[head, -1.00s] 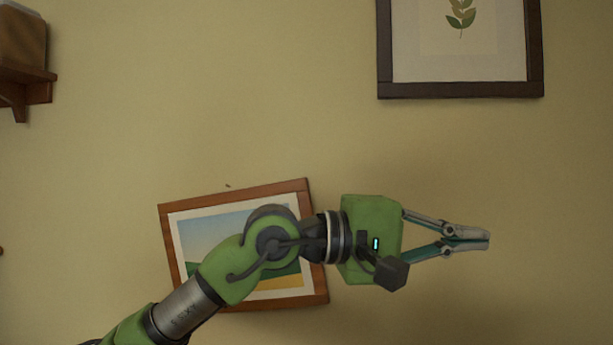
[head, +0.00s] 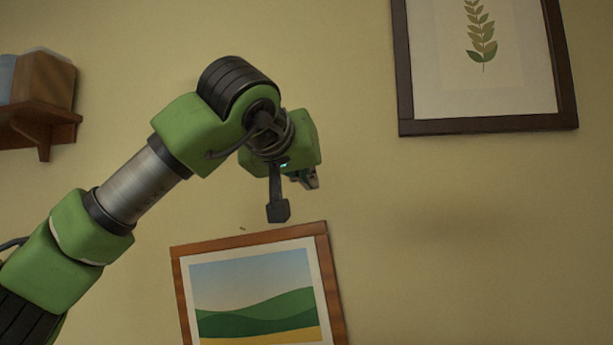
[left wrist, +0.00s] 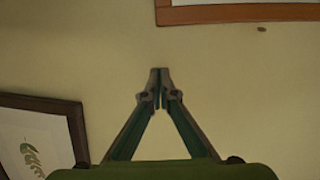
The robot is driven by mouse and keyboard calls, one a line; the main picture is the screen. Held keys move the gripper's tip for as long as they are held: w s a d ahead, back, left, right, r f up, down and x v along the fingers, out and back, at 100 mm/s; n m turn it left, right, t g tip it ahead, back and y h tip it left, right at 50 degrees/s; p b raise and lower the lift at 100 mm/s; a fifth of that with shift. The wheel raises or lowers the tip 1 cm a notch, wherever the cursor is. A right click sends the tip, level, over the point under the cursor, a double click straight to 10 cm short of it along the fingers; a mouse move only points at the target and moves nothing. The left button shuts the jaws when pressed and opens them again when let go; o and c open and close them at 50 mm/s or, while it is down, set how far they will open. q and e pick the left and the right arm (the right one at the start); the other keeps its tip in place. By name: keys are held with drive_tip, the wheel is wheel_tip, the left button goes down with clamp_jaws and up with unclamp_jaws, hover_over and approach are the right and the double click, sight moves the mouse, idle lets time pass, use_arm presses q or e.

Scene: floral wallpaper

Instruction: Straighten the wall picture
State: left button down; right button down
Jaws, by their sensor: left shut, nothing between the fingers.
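The landscape picture (head: 255,300) hangs on the wall in a brown wooden frame, low in the head view. It is tilted, its right side higher than its left, and its lower edge is cut off. My left gripper (head: 309,181) is above the picture's top edge, apart from it, and partly hidden behind its own wrist. In the left wrist view the gripper (left wrist: 160,78) is shut with nothing between the fingertips. A strip of the picture's wooden frame (left wrist: 235,14) shows there at the top right. My right gripper is not in view.
A dark-framed leaf picture (head: 488,126) hangs at the upper right; part of it shows in the left wrist view (left wrist: 40,104). A wooden shelf (head: 40,117) with a box (head: 43,80) is at the left. A small dark spot (head: 242,228) is above the landscape picture. The wall at right is bare.

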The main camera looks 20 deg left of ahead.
use_arm(q)
drive_tip(key=p, duration=0.1)
hover_over(325, 227)
drive_tip(key=a, duration=0.1)
drive_tip(key=shift+s+a+f, duration=0.2)
drive_tip(key=shift+s+f, duration=0.05)
drive_tip(key=shift+f, duration=0.45)
drive_tip(key=f, duration=0.2)
drive_tip(key=shift+s+d+f, duration=0.1)
drive_tip(key=shift+d+f, duration=0.2)
drive_tip(key=shift+f, duration=0.7)
drive_tip(key=shift+d+f, duration=0.1)
drive_tip(key=shift+d, duration=0.05)
drive_tip(key=shift+d+f+m, duration=0.1)
drive_tip(key=shift+f+m, duration=0.2)
drive_tip(key=shift+f, duration=0.05)
drive_tip(key=shift+d+f+m+y, duration=0.15)
drive_tip(key=shift+f+m, duration=0.15)
drive_tip(key=shift+f, duration=0.3)
drive_tip(key=shift+d+f+m+y, duration=0.15)
drive_tip(key=shift+f+m, duration=0.15)
drive_tip(key=shift+f, duration=0.3)
drive_tip(key=shift+a, duration=0.1)
